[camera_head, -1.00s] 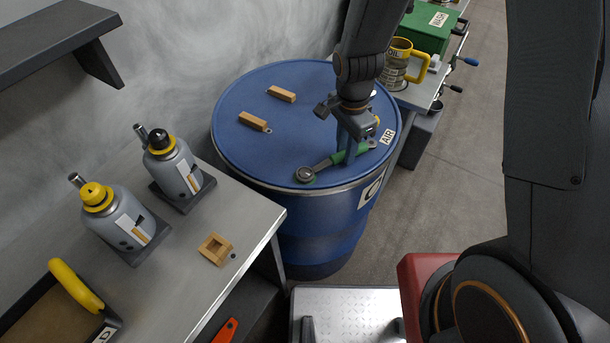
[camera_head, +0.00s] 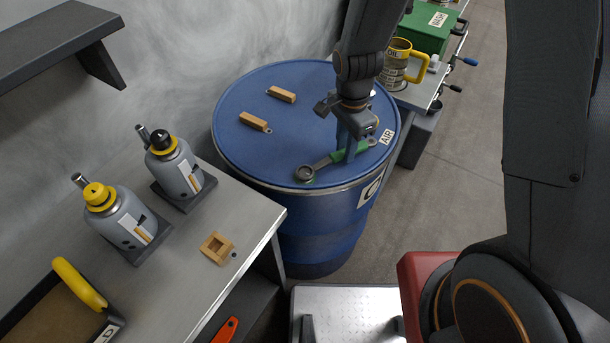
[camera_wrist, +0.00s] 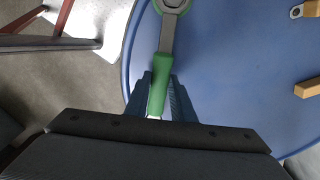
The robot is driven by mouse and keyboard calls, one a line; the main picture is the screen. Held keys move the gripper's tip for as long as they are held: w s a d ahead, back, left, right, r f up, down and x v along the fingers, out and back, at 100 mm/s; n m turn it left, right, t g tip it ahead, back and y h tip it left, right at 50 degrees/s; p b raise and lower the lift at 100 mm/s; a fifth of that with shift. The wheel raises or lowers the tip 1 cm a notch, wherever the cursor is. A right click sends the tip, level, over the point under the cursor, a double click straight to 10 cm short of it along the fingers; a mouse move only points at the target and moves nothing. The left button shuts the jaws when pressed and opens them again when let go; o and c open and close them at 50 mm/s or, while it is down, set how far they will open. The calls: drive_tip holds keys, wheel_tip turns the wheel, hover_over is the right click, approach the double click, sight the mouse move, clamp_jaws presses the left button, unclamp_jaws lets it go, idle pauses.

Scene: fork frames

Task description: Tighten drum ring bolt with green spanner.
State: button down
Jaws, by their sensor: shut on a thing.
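The green-handled spanner (camera_head: 322,164) lies low over the blue drum's top (camera_head: 285,120), near its front rim. Its grey ring end (camera_head: 304,173) points left, close to the rim, with a trace of green around it. My gripper (camera_head: 347,150) reaches down from above and is shut on the green handle. In the wrist view, the blue fingers of my gripper (camera_wrist: 160,88) sit on both sides of the green handle (camera_wrist: 158,94). The ring end (camera_wrist: 173,4) is cut off at the top edge. I cannot make out the bolt clearly or tell whether the ring surrounds it.
Two wooden blocks (camera_head: 254,122) lie on the drum top. A metal bench (camera_head: 200,275) at left carries two grey bottles (camera_head: 120,215) and a wooden square frame (camera_head: 216,248). A yellow mug (camera_head: 398,62) and green box (camera_head: 432,30) stand behind right. Open floor lies right of the drum.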

drive_tip(key=shift+r+p, duration=0.85)
drive_tip(key=shift+p, duration=0.05)
idle(1.0)
drive_tip(key=shift+r+p, duration=0.3)
drive_tip(key=shift+r, duration=0.05)
drive_tip(key=shift+r+p, duration=0.85)
drive_tip(key=shift+r, duration=0.25)
drive_tip(key=shift+r+p, duration=0.55)
drive_tip(key=shift+r, duration=1.35)
drive_tip(key=shift+w+d+r, duration=0.4)
drive_tip(key=shift+d+r, duration=0.1)
drive_tip(key=shift+d, duration=0.25)
drive_tip(key=shift+w+d+r, duration=0.45)
drive_tip(key=shift+d+r, duration=0.05)
drive_tip(key=shift+d, duration=0.2)
drive_tip(key=shift+w+d+r, duration=0.4)
drive_tip(key=shift+d+r, duration=0.1)
drive_tip(key=shift+d, duration=0.25)
drive_tip(key=shift+w, duration=0.1)
